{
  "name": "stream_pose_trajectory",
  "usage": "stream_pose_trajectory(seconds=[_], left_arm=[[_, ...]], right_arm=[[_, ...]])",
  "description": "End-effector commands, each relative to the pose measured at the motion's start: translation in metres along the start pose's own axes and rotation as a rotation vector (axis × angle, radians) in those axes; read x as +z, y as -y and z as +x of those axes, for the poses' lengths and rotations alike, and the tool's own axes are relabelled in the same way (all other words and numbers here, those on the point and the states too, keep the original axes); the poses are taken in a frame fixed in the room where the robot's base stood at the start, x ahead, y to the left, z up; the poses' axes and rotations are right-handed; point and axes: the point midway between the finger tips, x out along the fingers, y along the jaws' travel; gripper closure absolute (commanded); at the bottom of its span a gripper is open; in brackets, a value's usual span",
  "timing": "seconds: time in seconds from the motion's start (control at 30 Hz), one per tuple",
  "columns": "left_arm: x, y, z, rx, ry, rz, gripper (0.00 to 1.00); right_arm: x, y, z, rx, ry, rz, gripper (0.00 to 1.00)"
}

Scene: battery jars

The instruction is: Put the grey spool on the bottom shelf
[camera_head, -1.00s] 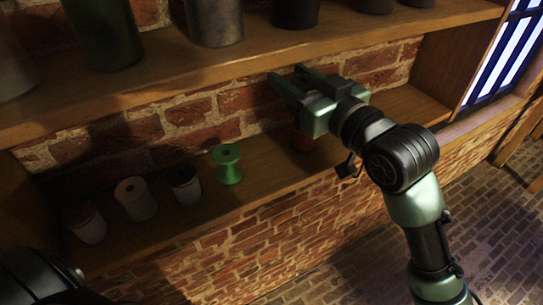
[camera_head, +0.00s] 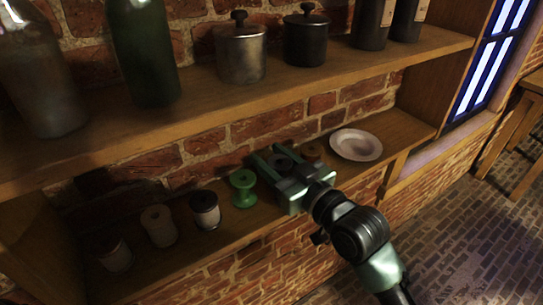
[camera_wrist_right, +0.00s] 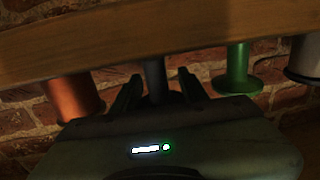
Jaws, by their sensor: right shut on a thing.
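The grey spool (camera_head: 279,163) is between the fingers of my right gripper (camera_head: 272,162), over the lower shelf (camera_head: 385,135). The right wrist view also shows the dark grey spool (camera_wrist_right: 155,82) upright between the two fingers (camera_wrist_right: 157,92), with the picture turned upside down. The gripper is shut on it. The shelf board's front edge (camera_wrist_right: 100,38) hides the spool's base, so I cannot tell whether it touches the board. A green spool (camera_head: 243,188) stands left of the gripper, and an orange-brown spool (camera_head: 312,152) stands just right. My left gripper is not in view.
A white plate (camera_head: 356,145) lies on the lower shelf at right. A dark-and-white spool (camera_head: 205,212), a beige spool (camera_head: 158,228) and a pale one (camera_head: 114,256) stand farther left. The upper shelf (camera_head: 330,75) carries bottles and lidded jars (camera_head: 241,52) above the gripper.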

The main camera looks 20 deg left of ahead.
Motion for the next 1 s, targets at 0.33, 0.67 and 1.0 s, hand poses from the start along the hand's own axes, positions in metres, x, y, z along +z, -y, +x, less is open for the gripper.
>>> stream_pose_trajectory(seconds=[0.33, 0.67, 1.0], left_arm=[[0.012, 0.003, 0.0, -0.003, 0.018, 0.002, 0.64], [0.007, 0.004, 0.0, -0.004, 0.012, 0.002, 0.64], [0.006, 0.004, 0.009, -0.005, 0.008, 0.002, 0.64]], right_arm=[[0.004, 0.0, 0.0, 0.0, -0.002, -0.001, 0.95], [0.005, 0.0, 0.0, 0.001, -0.001, 0.0, 0.35], [0.006, -0.001, -0.026, 0.002, -0.001, -0.001, 0.35]])
